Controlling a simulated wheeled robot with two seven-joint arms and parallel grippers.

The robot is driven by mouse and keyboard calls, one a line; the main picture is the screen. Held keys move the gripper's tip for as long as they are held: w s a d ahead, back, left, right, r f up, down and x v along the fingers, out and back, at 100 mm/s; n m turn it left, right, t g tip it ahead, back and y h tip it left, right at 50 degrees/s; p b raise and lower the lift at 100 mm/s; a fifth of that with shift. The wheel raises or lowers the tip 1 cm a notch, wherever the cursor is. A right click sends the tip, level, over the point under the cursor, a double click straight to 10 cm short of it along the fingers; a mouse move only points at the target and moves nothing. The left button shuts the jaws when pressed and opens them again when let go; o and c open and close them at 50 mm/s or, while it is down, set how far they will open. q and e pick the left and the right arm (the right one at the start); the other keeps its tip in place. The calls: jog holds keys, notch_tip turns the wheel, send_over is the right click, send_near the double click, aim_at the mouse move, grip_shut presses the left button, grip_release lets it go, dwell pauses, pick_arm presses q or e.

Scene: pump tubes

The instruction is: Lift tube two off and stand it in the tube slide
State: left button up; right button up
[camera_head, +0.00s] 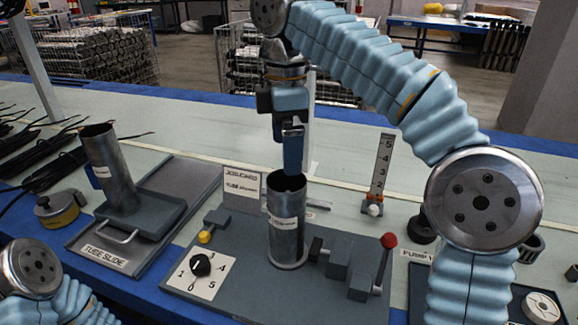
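A grey metal tube (286,225) with a white label stands upright on the dark jig board (225,270). The label is too small to read, so I cannot tell whether it is tube two. Another grey tube (112,175) stands leaning slightly in the tray of the tube slide (98,258) at left. My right gripper (292,170) points down at the mouth of the jig tube, its blue finger overlapping the rim. The fingers line up in this view, so their gap and any grip are hidden. My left gripper is out of frame; only its arm shows at the lower left.
A red-knobbed lever (388,241) stands right of the jig tube. A numbered dial (201,265) lies at its front left. A sign (242,186) and upright scale (381,172) stand behind. Black cables (40,160) lie far left. The bench behind the jig is mostly clear.

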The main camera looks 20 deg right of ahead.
aim_at(287, 191)
notch_tip(287, 191, down, 12)
jog(key=b, duration=0.3)
jog(key=shift+r+b, duration=0.15)
jog(key=shift+b, duration=0.2)
jog(key=shift+f, duration=0.5)
jog(key=c, duration=1.1)
jog(key=shift+r+p, duration=0.65)
jog(key=shift+p, duration=0.1)
jog(key=o, duration=1.1)
